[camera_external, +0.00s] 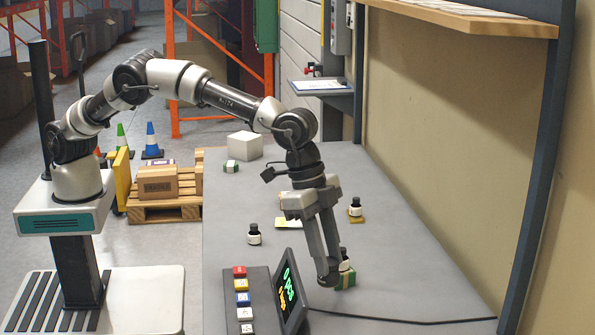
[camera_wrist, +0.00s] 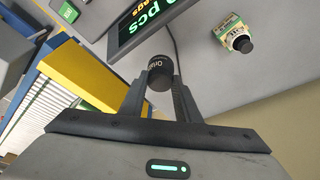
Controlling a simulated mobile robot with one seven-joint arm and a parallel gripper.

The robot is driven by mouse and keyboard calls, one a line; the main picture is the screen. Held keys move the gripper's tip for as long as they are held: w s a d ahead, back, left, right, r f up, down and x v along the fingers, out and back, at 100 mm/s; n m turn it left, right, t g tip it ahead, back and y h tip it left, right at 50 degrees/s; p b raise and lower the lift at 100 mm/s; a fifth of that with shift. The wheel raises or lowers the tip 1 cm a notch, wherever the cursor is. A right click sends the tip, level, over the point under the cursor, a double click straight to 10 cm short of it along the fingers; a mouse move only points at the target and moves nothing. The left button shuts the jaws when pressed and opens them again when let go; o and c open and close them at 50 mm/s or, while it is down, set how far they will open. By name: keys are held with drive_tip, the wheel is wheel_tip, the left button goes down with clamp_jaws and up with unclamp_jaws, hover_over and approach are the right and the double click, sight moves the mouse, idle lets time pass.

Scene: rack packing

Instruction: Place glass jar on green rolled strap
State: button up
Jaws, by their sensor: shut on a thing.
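My gripper (camera_external: 328,274) is shut on a dark, cylindrical jar (camera_wrist: 160,74) with pale lettering on its side. In the wrist view the jar sits between the two fingertips (camera_wrist: 160,82). In the external view the fingers mostly hide it. A green rolled strap (camera_external: 345,280) lies on the table just right of my fingertips in the external view. A small dark-capped bottle (camera_external: 345,262) stands on it. The wrist view shows the green and cream strap (camera_wrist: 226,25) with the black-capped bottle (camera_wrist: 240,42), apart from the held jar.
A lit display (camera_external: 289,294) and a button box (camera_external: 253,300) stand left of my gripper. A white box (camera_external: 245,145) and a green-white item (camera_external: 232,167) are farther back.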

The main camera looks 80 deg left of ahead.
wheel_tip(320, 180, up, 8)
drive_tip(key=shift+f, duration=0.1)
drive_tip(key=w+a+n+y, duration=0.15)
drive_tip(key=w+a, duration=0.35)
drive_tip(key=a, duration=0.8)
drive_tip(key=w+a+n, duration=0.3)
drive_tip(key=w+a, duration=0.2)
drive_tip(key=a, duration=0.8)
drive_tip(key=s+a+n+t+y, duration=0.1)
drive_tip(key=a+n, duration=0.4)
drive_tip(key=a, duration=1.8)
drive_tip(key=n+g+y+b, duration=0.1)
drive_tip(key=n+y+b, duration=0.1)
drive_tip(key=n, duration=0.6)
hover_over(224, 164)
wheel_tip(224, 164, down, 10)
drive_tip(key=shift+s+d+b+x, duration=0.1)
drive_tip(key=shift+s+b+x, duration=0.05)
drive_tip(key=shift+x, duration=0.65)
drive_tip(key=shift+s+d+b+x, duration=0.1)
drive_tip(key=shift+s+x, duration=0.1)
drive_tip(key=shift+x, duration=0.65)
drive_tip(key=shift+s+d+b+x, duration=0.1)
drive_tip(key=shift+s+b+x, duration=0.05)
drive_tip(key=shift+x, duration=0.65)
